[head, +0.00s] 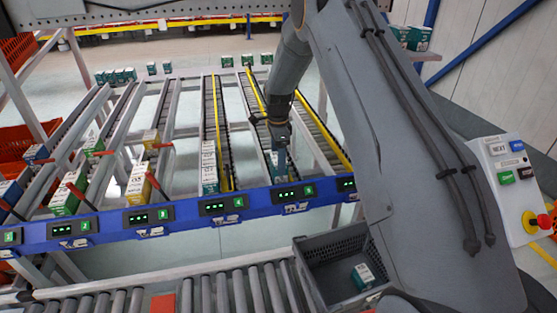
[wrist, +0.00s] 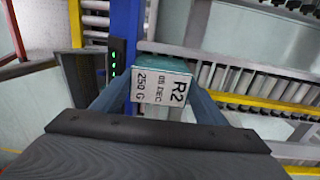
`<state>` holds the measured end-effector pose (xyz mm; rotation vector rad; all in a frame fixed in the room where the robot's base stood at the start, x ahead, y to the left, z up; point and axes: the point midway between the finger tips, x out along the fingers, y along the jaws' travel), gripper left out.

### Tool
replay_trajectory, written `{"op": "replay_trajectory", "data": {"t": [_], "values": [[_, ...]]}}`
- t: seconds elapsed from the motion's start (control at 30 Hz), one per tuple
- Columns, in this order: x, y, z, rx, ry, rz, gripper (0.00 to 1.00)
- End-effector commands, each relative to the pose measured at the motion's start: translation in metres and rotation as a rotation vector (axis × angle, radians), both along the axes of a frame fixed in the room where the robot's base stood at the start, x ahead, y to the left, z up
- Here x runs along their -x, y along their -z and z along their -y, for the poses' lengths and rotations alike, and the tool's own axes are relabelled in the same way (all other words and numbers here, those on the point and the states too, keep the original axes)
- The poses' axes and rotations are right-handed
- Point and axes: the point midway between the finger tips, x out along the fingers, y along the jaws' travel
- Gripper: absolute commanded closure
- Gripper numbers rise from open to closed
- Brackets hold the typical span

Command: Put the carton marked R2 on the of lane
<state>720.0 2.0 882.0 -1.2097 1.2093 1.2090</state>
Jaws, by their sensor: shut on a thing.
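The carton marked R2 (wrist: 160,88) is teal with a white label reading R2, 05 DEC and 250 G. My gripper (wrist: 158,100) is shut on it, one finger on each side. In the head view my gripper (head: 279,150) reaches down at a roller lane (head: 252,103) with a yellow guide rail, just behind the blue front beam (head: 180,218). The carton shows there partly, between the fingers (head: 276,160). I cannot tell whether it touches the rollers. No lane marking "of" is readable.
Lanes further left hold yellow and green cartons (head: 138,184). A grey tote (head: 335,264) with one teal carton (head: 363,276) stands in front on the conveyor (head: 210,295). Green-lit displays (head: 286,194) line the beam.

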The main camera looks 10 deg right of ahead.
Motion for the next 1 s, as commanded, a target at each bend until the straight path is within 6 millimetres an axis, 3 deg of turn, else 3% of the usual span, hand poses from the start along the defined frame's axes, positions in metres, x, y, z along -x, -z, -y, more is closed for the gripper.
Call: {"op": "replay_trajectory", "data": {"t": [0.07,0.1,0.2,0.57,1.0], "values": [[0.000,-0.001,0.000,0.000,0.000,0.001,0.63],[0.000,-0.001,0.000,0.000,0.000,0.001,0.31],[0.000,-0.001,0.000,0.000,0.000,0.001,0.14],[0.000,-0.003,0.000,0.000,0.000,0.001,0.12],[-0.001,-0.065,0.000,0.000,0.000,0.002,0.12]]}}
